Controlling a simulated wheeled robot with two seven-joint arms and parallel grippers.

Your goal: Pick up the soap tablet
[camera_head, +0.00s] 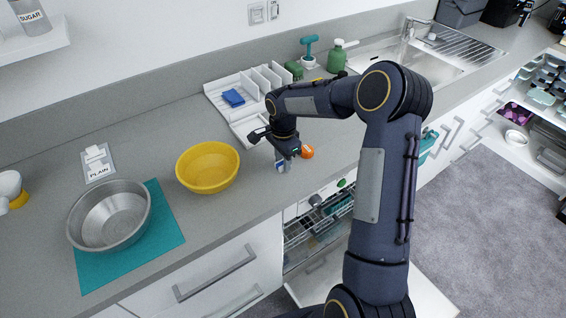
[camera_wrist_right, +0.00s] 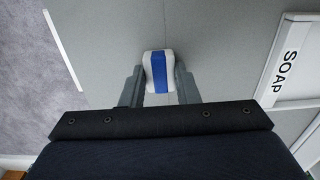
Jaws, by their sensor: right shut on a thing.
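The soap tablet (camera_wrist_right: 159,72) is a small white block with a blue stripe, seen in the right wrist view. It sits between the two fingers of my right gripper (camera_wrist_right: 159,88), which is shut on it. In the head view my right gripper (camera_head: 284,164) points down over the counter near its front edge, and the tablet is mostly hidden there. I cannot tell whether the tablet still touches the counter. My left gripper is not in view.
An orange round thing (camera_head: 307,152) lies just right of the gripper. A yellow bowl (camera_head: 208,184) stands to the left, and a metal bowl (camera_head: 107,244) on a teal mat (camera_head: 167,232) farther left. A white rack (camera_head: 222,99) with a blue sponge (camera_head: 233,98) is behind. A dishwasher rack (camera_head: 318,222) is below.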

